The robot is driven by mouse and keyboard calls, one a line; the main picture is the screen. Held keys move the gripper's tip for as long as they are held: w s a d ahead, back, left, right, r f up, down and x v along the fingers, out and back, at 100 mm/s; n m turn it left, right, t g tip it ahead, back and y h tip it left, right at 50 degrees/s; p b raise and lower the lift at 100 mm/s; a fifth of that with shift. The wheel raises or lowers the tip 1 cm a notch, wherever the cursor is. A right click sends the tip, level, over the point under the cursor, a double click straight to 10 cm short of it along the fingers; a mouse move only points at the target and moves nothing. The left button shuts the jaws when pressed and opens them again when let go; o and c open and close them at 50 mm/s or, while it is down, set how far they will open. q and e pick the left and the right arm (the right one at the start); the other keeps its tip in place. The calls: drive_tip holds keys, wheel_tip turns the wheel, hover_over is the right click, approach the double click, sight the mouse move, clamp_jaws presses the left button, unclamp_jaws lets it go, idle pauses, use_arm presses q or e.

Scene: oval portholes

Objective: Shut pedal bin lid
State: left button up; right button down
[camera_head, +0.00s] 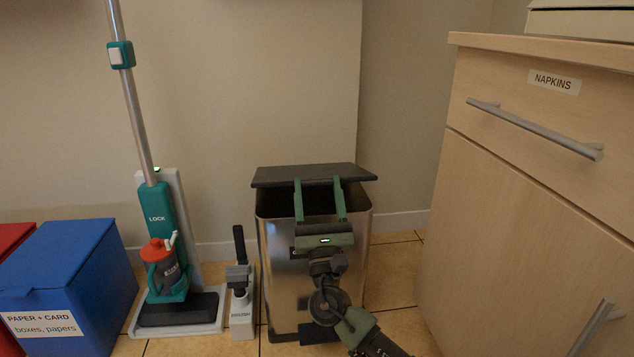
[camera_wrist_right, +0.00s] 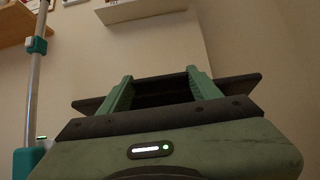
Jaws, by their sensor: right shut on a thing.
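The pedal bin (camera_head: 284,270) is a shiny steel box standing on the floor. Its dark flat lid (camera_head: 275,175) is raised above the rim, with a dark gap under its front edge. My right gripper (camera_head: 318,182) is in front of the bin, green fingers pointing up to the lid's front edge. It is shut on the lid, though the fingers look spread and their exact contact is unclear. In the right wrist view the lid (camera_wrist_right: 235,88) spans behind the fingertips (camera_wrist_right: 158,75). A dark pedal (camera_head: 318,334) shows low at the bin's front. My left gripper is out of view.
A wooden cabinet with a NAPKINS drawer (camera_head: 554,82) and bar handles stands close on the right. A teal upright cleaner (camera_head: 155,215), a small grey device (camera_head: 240,290) and a blue paper box (camera_head: 75,265) stand left. The wall is behind.

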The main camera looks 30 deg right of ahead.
drive_tip(key=shift+s+a+f+b, duration=0.15)
drive_tip(key=shift+f+b, duration=0.55)
drive_tip(key=shift+f, duration=0.65)
drive_tip(key=shift+s+d+f+b, duration=0.1)
drive_tip(key=shift+f+b, duration=0.55)
drive_tip(key=shift+f, duration=0.7)
drive_tip(key=c, duration=0.7)
unclamp_jaws()
drive_tip(key=o, duration=0.4)
drive_tip(key=shift+w, duration=0.15)
drive_tip(key=shift+r, duration=0.1)
drive_tip(key=b+v, duration=0.2)
drive_tip(key=v, duration=0.6)
drive_tip(key=shift+r+b, duration=0.1)
drive_tip(key=shift+b, duration=0.3)
